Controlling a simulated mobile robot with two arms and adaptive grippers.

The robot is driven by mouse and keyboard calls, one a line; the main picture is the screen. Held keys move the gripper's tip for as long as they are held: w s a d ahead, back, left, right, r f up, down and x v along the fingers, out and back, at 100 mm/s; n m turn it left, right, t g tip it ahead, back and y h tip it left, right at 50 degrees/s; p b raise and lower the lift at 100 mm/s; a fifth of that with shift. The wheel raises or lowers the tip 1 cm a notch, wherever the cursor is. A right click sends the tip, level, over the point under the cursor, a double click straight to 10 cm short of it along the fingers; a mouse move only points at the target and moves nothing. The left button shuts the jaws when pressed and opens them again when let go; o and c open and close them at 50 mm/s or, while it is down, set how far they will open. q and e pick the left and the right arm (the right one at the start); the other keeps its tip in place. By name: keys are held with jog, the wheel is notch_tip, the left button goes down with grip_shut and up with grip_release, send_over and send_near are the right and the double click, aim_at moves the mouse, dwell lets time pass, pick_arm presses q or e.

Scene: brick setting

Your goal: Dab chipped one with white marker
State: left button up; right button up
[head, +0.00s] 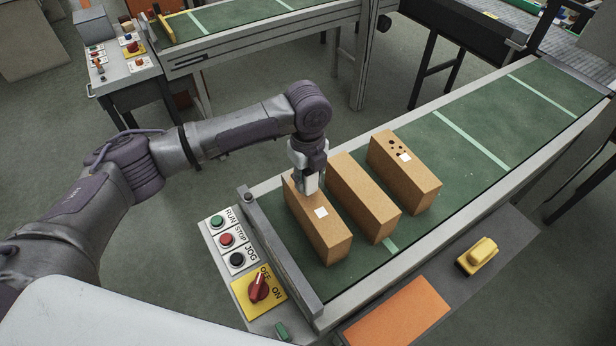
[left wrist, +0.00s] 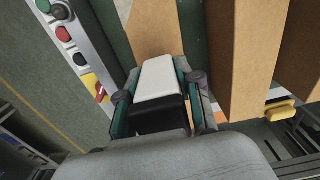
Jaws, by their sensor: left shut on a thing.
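Three tan bricks lie side by side on the green conveyor belt. The right brick (head: 405,173) has several dark chips and a white square on top. The left brick (head: 322,228) also bears a white square, with no chips visible. The middle brick (head: 362,197) shows a plain top. My left gripper (head: 308,184) is over the far end of the left brick, shut on a white and black block-shaped marker (left wrist: 158,82). I cannot tell whether the marker touches the brick. The gripper hides part of that brick's top. My right gripper is not in view.
A metal end bar (head: 280,255) borders the belt (head: 476,125) on the left. Beside it is a control panel with buttons and a red switch (head: 259,287). A yellow object (head: 478,255) and an orange pad (head: 398,317) lie in front. The belt is clear beyond the right brick.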

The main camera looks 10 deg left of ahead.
pick_arm(q)
jog(key=shift+f, duration=0.15)
jog(key=shift+f, duration=0.3)
dwell(0.4)
dwell(0.6)
jog(key=shift+s+f, duration=0.1)
dwell(0.9)
dwell(0.5)
jog(key=shift+p, duration=0.3)
notch_tip(320, 180, up, 7)
jog(key=p, duration=0.7)
